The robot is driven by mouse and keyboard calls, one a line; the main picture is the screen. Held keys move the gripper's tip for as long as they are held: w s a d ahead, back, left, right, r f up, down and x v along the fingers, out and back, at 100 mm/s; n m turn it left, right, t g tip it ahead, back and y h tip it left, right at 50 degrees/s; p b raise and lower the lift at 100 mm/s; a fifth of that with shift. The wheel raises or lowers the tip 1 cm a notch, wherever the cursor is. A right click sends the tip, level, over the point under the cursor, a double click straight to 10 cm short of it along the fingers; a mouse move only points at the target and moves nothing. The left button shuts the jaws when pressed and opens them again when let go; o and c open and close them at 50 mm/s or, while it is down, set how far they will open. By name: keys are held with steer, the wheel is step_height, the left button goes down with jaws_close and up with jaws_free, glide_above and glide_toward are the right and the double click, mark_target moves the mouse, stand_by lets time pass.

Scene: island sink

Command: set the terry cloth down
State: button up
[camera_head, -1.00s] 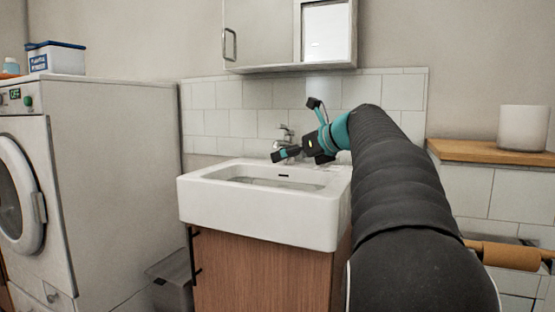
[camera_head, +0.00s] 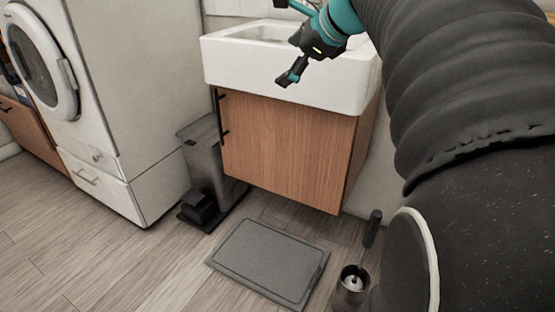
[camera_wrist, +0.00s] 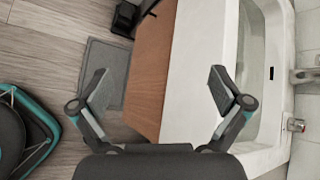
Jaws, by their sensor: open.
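My gripper (camera_head: 285,40) is open, with nothing between its fingers. In the head view it shows in front of the white sink (camera_head: 290,78), with one fingertip over the sink's front face. In the wrist view the gripper (camera_wrist: 160,80) has its two fingers spread wide over the sink's front rim (camera_wrist: 200,90) and the wooden cabinet (camera_wrist: 150,75). I do not see a terry cloth in either view.
A grey mat (camera_head: 268,262) lies on the wooden floor before the cabinet. A toilet brush holder (camera_head: 350,285) stands right of it. A dark bin (camera_head: 208,165) stands between the cabinet and the washing machine (camera_head: 130,100). The floor at left is clear.

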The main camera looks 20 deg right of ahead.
steer(key=s+a+f+n+g+h, duration=0.1)
steer(key=s+a+f+n+g, duration=0.1)
steer(key=s+a+f+n, duration=0.4)
steer(key=s+a+f+n+g+h, duration=0.2)
steer(key=s+a+f+n, duration=0.3)
steer(key=s+f+n, duration=1.1)
steer(key=shift+a+f+n, duration=0.35)
steer(key=shift+f+n, duration=0.45)
steer(key=shift+f, duration=0.1)
step_height(320, 180, up, 7)
steer(key=p, duration=0.7)
